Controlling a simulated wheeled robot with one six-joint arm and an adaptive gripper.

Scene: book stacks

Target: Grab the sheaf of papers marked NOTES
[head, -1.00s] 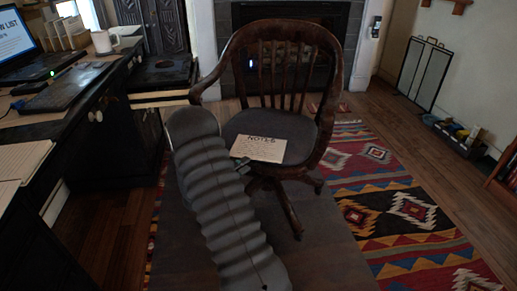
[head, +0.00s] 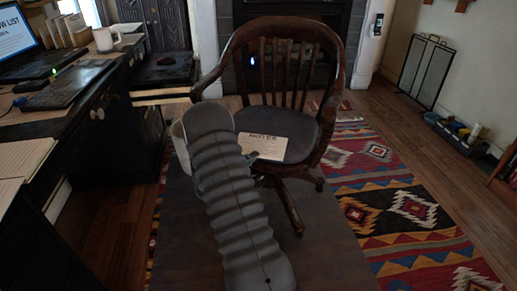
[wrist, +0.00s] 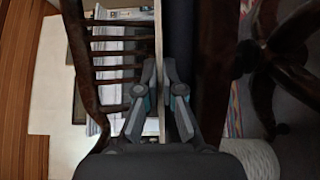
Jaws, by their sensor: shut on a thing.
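The sheaf of papers marked NOTES (head: 270,146) shows as a pale sheet with dark lettering at the front of the chair seat in the head view. In the wrist view the sheaf (wrist: 159,45) is seen edge-on as a thin tan strip between my gripper's fingers (wrist: 160,95). My gripper is shut on its edge. In the head view my gripper (head: 251,157) is small and dark at the sheaf's left edge, partly hidden by my arm. I cannot tell whether the sheaf still touches the seat.
The wooden swivel chair (head: 295,95) stands close around the sheaf, with its back and armrests beyond and beside it. A dark desk (head: 75,115) with a laptop and mug is at the left. A patterned rug (head: 400,210) lies on the open floor at right.

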